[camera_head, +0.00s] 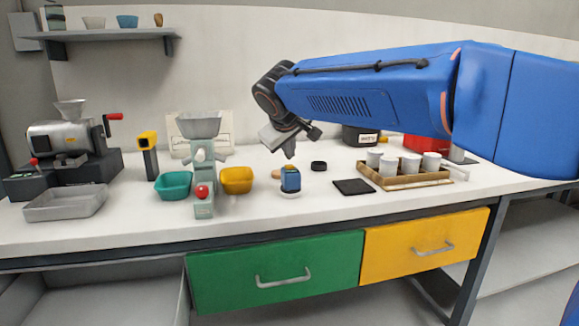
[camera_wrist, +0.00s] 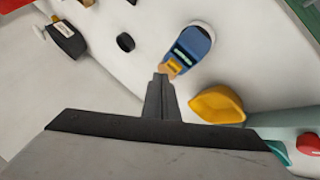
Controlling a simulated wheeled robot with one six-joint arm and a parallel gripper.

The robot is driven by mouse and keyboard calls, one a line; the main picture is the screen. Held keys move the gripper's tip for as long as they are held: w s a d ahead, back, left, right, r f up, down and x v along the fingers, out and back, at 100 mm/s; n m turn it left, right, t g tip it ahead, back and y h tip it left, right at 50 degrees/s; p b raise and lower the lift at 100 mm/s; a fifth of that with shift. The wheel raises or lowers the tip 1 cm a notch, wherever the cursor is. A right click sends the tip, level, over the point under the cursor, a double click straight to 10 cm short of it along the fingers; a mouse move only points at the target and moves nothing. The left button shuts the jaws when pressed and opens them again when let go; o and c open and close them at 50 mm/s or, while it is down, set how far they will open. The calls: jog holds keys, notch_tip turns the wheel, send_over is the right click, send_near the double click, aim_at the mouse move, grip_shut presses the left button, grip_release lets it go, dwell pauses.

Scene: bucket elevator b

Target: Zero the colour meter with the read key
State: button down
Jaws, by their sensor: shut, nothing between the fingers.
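The colour meter, a small blue device (camera_head: 290,180), stands upright on a white round base on the bench. In the wrist view the meter (camera_wrist: 196,42) shows a green display and a yellow key (camera_wrist: 174,65) at its near end. My gripper (camera_head: 290,155) is shut and empty, pointing down just above the meter. In the wrist view its fingertips (camera_wrist: 161,78) appear just beside the yellow key. The head view shows a small gap above the meter; the wrist view alone does not tell contact. Part of a small tan piece (camera_head: 276,174) shows beside the meter.
A yellow bowl (camera_head: 236,180) and a pale green hopper machine (camera_head: 203,165) stand left of the meter. A black puck (camera_head: 318,166), a dark square pad (camera_head: 354,187) and a wooden tray (camera_head: 392,184) with white cups lie to the right. The bench front is clear.

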notch_tip(320, 180, up, 5)
dwell(0.8)
dwell(0.4)
jog(key=s+d+f+m+g, duration=0.1)
jog(key=s+d+f, duration=0.35)
jog(key=d, duration=0.35)
jog(key=s+d+f+m+g, duration=0.1)
jog(key=s+d+f+m, duration=0.15)
jog(key=s+d, duration=0.4)
jog(key=s+d+f, duration=0.4)
jog(key=d, duration=0.4)
jog(key=s+d+f+m+g, duration=0.1)
jog(key=s+d+f+m, duration=0.1)
jog(key=s+d+f, duration=0.3)
jog(key=s+d+f+m+g, duration=0.1)
jog(key=s+d+f+m, duration=0.2)
jog(key=s+f, duration=1.1)
jog(key=s+d, duration=0.2)
jog(key=s, duration=0.2)
jog(key=shift+s+f, duration=0.15)
jog(key=shift+s, duration=0.05)
